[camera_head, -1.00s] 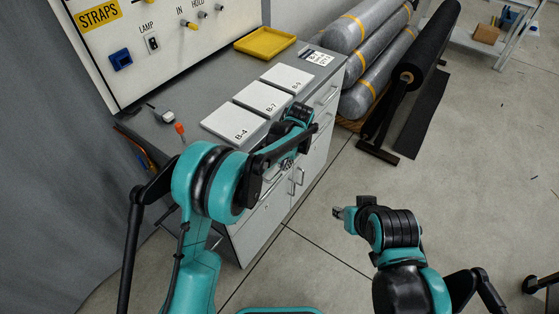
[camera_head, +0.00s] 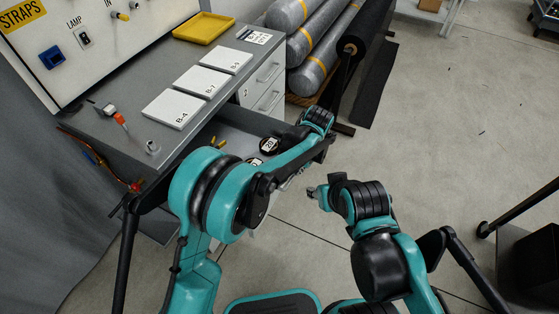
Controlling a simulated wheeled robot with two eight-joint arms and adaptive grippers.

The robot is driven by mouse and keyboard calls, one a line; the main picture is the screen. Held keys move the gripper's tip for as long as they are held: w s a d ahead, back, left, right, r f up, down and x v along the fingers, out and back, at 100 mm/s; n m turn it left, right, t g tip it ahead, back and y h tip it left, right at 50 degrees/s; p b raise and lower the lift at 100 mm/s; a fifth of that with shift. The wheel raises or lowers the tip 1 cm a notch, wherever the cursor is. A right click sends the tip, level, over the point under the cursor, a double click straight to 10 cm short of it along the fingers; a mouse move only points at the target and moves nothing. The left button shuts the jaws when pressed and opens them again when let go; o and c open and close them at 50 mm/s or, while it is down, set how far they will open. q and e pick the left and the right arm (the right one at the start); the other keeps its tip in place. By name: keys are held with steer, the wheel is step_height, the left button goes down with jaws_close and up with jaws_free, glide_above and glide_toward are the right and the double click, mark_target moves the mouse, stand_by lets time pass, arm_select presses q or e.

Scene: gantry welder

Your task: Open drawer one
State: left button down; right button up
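A drawer (camera_head: 234,132) stands pulled out from the grey cabinet, below the worktop, its dark interior showing. Round black pieces with white labels (camera_head: 269,145) and a small yellow item (camera_head: 221,143) lie in it. My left arm crosses in front of the drawer and hides its front and handle. My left gripper is mostly hidden behind that arm, near the drawer front; I cannot see its fingers clearly. My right gripper (camera_head: 314,192) is small in the picture, over the floor right of the drawer, apart from it; its finger opening is not clear.
The worktop holds white plates B-4 (camera_head: 174,110), B-7 (camera_head: 202,82) and B-9 (camera_head: 227,60), and a yellow tray (camera_head: 204,28). Closed drawers (camera_head: 266,82) are farther along the cabinet.

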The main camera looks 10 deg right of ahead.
arm_select(q)
steer(key=shift+s+d, duration=0.85)
steer(key=shift+d, duration=0.3)
steer(key=shift+s+d, duration=0.85)
steer(key=shift+d, duration=0.3)
steer(key=c, duration=1.6)
jaws_free()
step_height(320, 180, up, 12)
steer(key=s+d, duration=0.1)
steer(key=shift+d, duration=0.4)
steer(key=shift+s+f, duration=0.1)
